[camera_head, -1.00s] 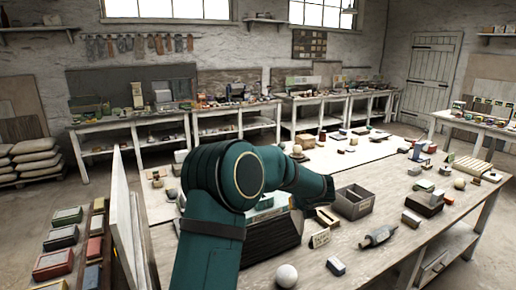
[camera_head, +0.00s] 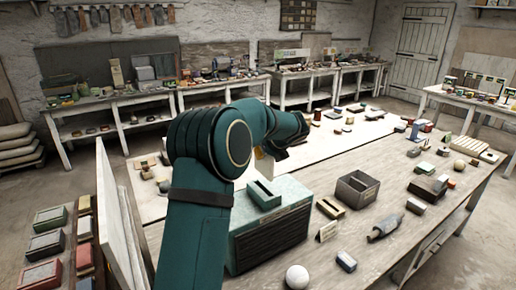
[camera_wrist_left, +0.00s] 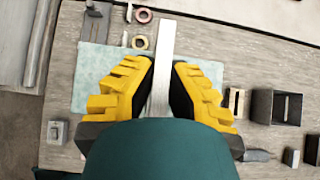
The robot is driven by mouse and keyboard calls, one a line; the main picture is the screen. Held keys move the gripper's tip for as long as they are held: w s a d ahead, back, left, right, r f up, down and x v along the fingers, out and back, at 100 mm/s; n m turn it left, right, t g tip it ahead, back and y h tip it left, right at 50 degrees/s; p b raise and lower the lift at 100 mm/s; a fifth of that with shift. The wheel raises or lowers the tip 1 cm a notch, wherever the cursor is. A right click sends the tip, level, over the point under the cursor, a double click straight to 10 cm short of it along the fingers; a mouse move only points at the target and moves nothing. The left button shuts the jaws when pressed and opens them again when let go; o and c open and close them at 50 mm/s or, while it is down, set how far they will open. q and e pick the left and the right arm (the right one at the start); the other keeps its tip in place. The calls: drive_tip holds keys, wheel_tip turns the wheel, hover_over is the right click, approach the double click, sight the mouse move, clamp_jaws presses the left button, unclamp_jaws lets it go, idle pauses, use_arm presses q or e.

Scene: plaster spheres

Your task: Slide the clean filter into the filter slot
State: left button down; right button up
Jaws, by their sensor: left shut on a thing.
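My left gripper (camera_wrist_left: 163,76) has yellow fingers shut on a pale, flat strip, which looks like the clean filter (camera_wrist_left: 160,45) seen edge-on. In the head view, a small pale part of the filter (camera_head: 264,166) shows below my dark wrist. Beneath stands a light green box (camera_head: 292,193) with a dark louvred front. A raised green frame with a dark opening, the filter slot (camera_head: 265,194), sits on its top. The filter is above and behind the slot in the picture, apparently apart from it. In the wrist view my gripper and arm hide part of the green top. My right gripper is out of view.
An open grey bin (camera_head: 357,190) and a slotted wooden block (camera_head: 330,207) stand right of the box. A small card (camera_head: 327,231), a white sphere (camera_head: 297,278) and a grey roller (camera_head: 385,228) lie nearer. Upright boards (camera_head: 115,220) lean at the left.

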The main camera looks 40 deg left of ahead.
sight(264, 167)
use_arm(q)
drive_tip(key=shift+a+r, duration=0.1)
idle(0.5)
drive_tip(key=shift+f+b, duration=1.15)
drive_tip(key=shift+f, duration=1.25)
drive_tip(key=shift+p, duration=0.85)
drive_tip(key=shift+f+b, duration=1.5)
drive_tip(key=shift+f, duration=1.1)
drive_tip(key=c, duration=1.1)
unclamp_jaws()
drive_tip(key=shift+o, duration=0.2)
drive_tip(key=shift+r, duration=0.2)
drive_tip(key=shift+r+p, duration=1.85)
drive_tip(key=shift+p, duration=0.05)
